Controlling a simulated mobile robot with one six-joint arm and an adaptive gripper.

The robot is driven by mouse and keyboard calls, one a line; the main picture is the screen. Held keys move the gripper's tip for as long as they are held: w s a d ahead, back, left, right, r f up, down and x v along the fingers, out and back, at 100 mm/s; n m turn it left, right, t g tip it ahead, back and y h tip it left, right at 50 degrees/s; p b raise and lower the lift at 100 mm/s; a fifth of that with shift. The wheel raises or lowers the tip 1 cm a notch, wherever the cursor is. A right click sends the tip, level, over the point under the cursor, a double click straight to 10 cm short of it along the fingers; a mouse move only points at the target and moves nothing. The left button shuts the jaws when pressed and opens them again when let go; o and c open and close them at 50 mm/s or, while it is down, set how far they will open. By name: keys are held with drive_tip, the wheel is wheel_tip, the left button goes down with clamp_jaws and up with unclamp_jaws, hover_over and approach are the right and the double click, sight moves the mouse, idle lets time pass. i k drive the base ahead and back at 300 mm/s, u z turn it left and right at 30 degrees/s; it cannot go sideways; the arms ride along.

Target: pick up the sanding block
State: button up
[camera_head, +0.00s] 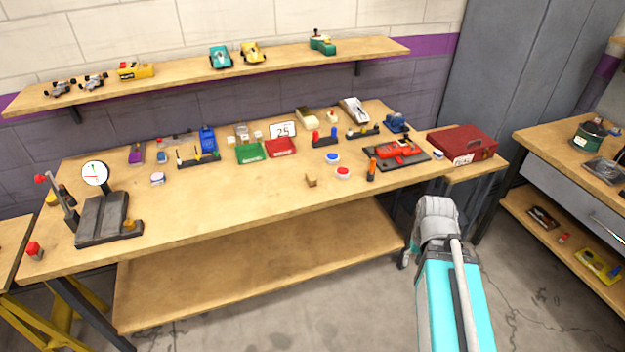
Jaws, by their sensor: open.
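A small tan-brown block (311,180) sits on the bare front middle of the workbench (235,215). It looks like the sanding block, but it is too small to be sure. A beige and brown piece (306,118) at the back of the bench is also block-like. My gripper (404,262) shows only in part, low beyond the bench's front right edge, mostly hidden by my arm. It is open and holds nothing that I can see. It is well apart from both blocks, to their right and nearer to me.
Red and blue round-topped pieces (343,173) (333,158) lie right of the tan block. A scale-like dial device (96,175) is at left. The bench's front middle is clear.

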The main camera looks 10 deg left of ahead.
sight(311, 178)
drive_tip(key=z, duration=0.1)
drive_tip(key=i, duration=1)
drive_tip(key=u, duration=0.05)
